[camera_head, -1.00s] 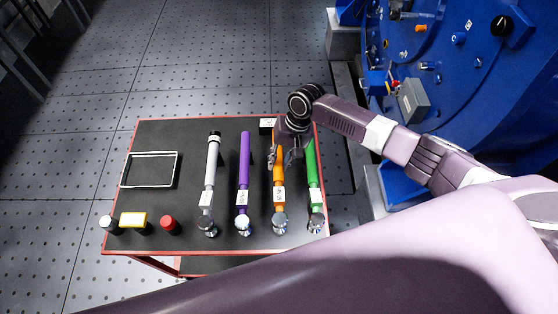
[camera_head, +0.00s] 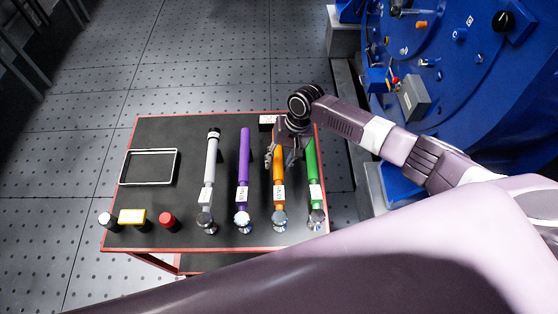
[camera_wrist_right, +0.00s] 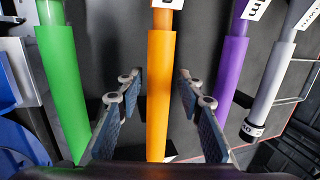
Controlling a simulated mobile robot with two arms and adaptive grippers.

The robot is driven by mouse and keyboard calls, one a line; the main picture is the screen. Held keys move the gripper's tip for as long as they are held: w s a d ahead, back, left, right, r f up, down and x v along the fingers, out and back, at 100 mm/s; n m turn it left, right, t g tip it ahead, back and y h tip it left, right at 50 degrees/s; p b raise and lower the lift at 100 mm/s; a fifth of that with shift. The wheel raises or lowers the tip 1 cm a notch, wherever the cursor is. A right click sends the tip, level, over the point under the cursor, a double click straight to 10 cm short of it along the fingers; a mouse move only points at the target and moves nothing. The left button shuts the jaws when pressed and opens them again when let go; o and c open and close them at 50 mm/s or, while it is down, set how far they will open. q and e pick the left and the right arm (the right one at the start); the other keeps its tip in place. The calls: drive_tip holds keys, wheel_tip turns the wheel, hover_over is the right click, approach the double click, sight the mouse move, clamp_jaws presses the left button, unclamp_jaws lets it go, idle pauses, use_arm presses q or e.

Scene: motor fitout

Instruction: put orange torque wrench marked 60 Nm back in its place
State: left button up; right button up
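The orange torque wrench (camera_head: 278,176) lies on the black top of the red-edged cart, between the purple wrench (camera_head: 243,165) and the green wrench (camera_head: 312,170). Its white label shows, but I cannot read it. My right gripper (camera_head: 283,157) is over the orange handle's far end. In the right wrist view, the orange handle (camera_wrist_right: 161,95) runs between the two spread fingers of the right gripper (camera_wrist_right: 161,95), with gaps on both sides. The gripper is open and holds nothing. My left gripper does not show.
A grey wrench (camera_head: 210,170) lies left of the purple one. A blue machine (camera_head: 470,80) stands to the right.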

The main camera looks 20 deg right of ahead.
drive_tip(key=shift+o, duration=0.3)
drive_tip(key=shift+s+f, duration=0.1)
drive_tip(key=shift+d, duration=0.1)
drive_tip(key=v, duration=1.2)
